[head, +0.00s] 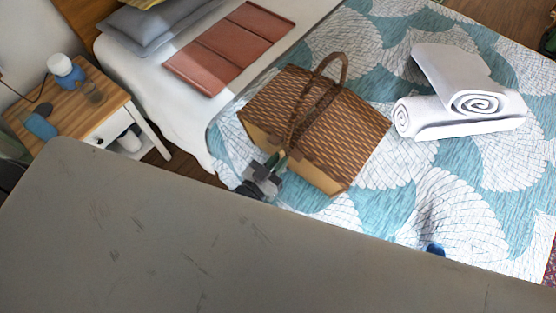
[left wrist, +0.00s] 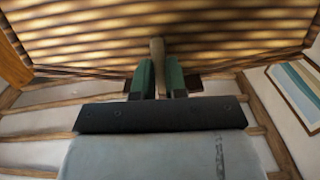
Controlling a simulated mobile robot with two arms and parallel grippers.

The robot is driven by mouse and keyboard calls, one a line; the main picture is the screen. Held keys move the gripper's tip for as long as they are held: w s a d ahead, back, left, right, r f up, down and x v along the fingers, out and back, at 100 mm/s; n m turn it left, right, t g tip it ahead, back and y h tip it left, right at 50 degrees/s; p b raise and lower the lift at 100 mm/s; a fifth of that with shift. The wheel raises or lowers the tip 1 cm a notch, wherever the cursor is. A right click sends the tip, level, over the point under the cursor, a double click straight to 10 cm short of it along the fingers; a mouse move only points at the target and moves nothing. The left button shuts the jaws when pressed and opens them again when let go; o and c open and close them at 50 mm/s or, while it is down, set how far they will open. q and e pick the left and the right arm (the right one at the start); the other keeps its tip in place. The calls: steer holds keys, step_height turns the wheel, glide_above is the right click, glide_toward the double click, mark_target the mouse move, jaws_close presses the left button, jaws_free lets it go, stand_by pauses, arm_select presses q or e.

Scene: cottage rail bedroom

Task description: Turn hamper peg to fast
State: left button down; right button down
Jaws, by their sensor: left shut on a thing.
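The wicker hamper (head: 272,100), with a brown hoop handle (head: 316,95), stands on the patterned bed cover. My left gripper (head: 274,166) is at the hamper's near side, below the foot of the handle. In the left wrist view the green fingers of my left gripper (left wrist: 160,80) are shut on the wooden peg (left wrist: 157,50), which sticks up between them in front of the hamper's woven side (left wrist: 80,40). The peg's turn position cannot be told. My right gripper is not in view.
Rolled white towels (head: 460,95) lie to the right of the hamper. A folded red-brown cloth (head: 230,50) and grey pillows (head: 145,30) lie at the back left. A wooden nightstand (head: 110,90) stands at the left. A large grey surface covers the front.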

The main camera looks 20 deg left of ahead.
arm_select(q)
steer(key=shift+f, duration=0.1)
steer(key=c, duration=1.2)
jaws_free()
steer(key=shift+o, duration=0.2)
steer(key=shift+s, duration=0.1)
steer(key=b+v, duration=0.2)
steer(key=v, duration=0.8)
steer(key=shift+s, duration=0.35)
steer(key=shift+a, duration=0.15)
